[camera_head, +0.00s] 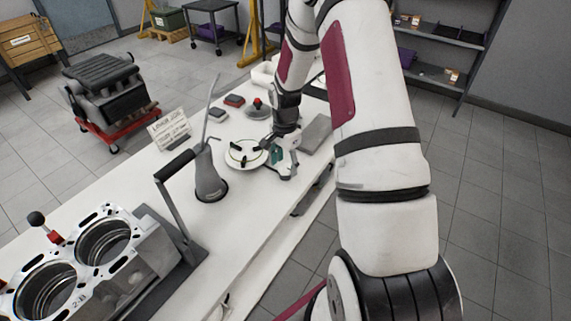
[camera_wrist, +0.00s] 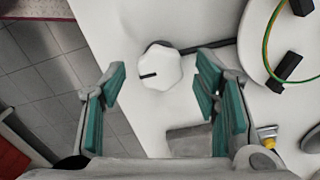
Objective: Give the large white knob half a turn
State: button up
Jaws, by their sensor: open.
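The large white knob (camera_wrist: 166,67) is lobed, with a short black mark on its left side, and shows in the wrist view on a white surface. My gripper (camera_wrist: 160,72) is open, with one teal-padded finger left of the knob and one right of it. Clear gaps show between the pads and the knob; I cannot tell how far above it the fingertips are. In the head view my gripper (camera_head: 283,158) is low over the white bench, beside a round white plate. I cannot make out the knob there.
The white plate (camera_head: 234,160) carries black blocks and a yellow-green ring. A grey block (camera_wrist: 187,140) lies below the knob in the wrist view. A grey oil can (camera_head: 208,180) and an engine block (camera_head: 150,255) stand nearer on the bench (camera_head: 260,225).

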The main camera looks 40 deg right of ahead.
jog(key=shift+f, duration=0.4)
jog(key=shift+c, duration=0.2)
jog(key=c, duration=1.1)
jog(key=shift+n, duration=0.3)
